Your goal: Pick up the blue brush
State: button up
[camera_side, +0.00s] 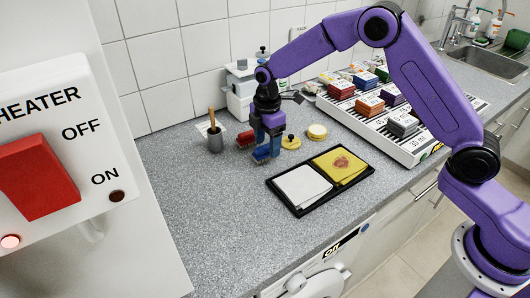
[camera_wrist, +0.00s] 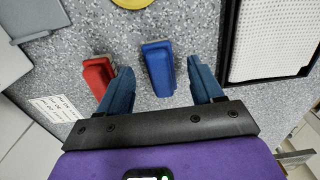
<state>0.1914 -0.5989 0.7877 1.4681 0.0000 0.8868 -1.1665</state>
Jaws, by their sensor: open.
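The blue brush (camera_side: 261,155) is on the grey counter, partly hidden by my gripper (camera_side: 267,137) in the side view. In the wrist view the blue brush (camera_wrist: 158,68) shows between my gripper's two blue fingers (camera_wrist: 163,76), a little nearer the left finger, with a gap on each side. My gripper is open, points down and holds nothing. I cannot tell how far the fingertips are above the counter.
A red brush (camera_wrist: 97,76) is just left of the left finger. A yellow knobbed piece (camera_side: 291,143), a grey cup with a stick (camera_side: 215,138) and a black tray (camera_side: 303,209) are nearby. A white labelled rack (camera_side: 420,154) with coloured blocks is at right.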

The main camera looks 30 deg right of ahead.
jog(key=shift+f, duration=0.85)
jog(key=c, duration=1.2)
jog(key=shift+o, duration=0.2)
